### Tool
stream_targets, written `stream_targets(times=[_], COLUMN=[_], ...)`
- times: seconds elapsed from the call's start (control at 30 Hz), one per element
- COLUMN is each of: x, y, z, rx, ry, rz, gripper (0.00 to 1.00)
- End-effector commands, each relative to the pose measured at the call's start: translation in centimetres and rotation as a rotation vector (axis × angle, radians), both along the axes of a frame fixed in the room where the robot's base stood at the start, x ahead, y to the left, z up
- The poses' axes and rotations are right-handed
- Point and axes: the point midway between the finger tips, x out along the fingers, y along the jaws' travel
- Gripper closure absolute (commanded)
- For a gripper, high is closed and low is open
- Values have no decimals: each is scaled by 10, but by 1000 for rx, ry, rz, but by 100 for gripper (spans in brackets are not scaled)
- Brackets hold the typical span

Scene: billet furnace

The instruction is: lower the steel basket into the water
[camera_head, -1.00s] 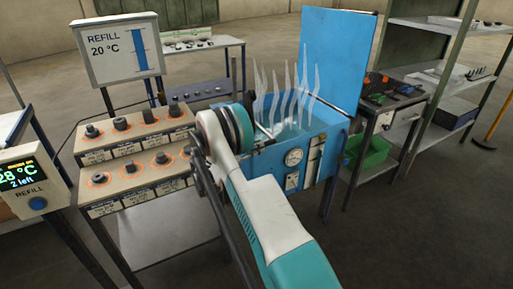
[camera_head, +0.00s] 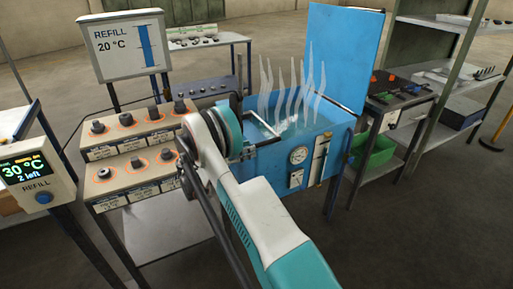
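The blue quench tank (camera_head: 270,160) stands at the centre with its blue lid (camera_head: 342,55) raised at the back. Pale wisps of steam rise from the bright water (camera_head: 288,124) inside. A thin grey metal bar or rim, perhaps part of the steel basket (camera_head: 263,122), shows at the tank's left opening; most of the basket is hidden. My arm reaches in from the bottom right to the tank's left side. Dark parts of my gripper (camera_head: 238,110) seem to show beyond the teal wrist joint. Its fingers are hidden, so I cannot tell its grip.
A stepped rack (camera_head: 125,150) with several dark steel parts stands close on the left. A sign (camera_head: 125,45) reads REFILL 20 °C. A display box (camera_head: 28,180) reads 30 °C, 2 left, with a blue button. A green bin (camera_head: 372,150) and shelves stand right.

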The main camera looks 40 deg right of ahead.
Motion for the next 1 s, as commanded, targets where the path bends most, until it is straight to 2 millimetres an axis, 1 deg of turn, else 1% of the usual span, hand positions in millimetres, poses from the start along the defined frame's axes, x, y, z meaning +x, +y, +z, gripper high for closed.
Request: stream_targets(times=[0.03,0.13,0.2,0.33,0.47,1.0], x=[3,7,9,11,12,12], y=[11,27,35,45,49,48], z=[0,-1,-1,-1,-1,-1], rx=[1,1,0,1,1,1], ry=[0,0,0,0,0,0], rz=[3,3,1,1,0,0], gripper=[62,62,62,62,62,62])
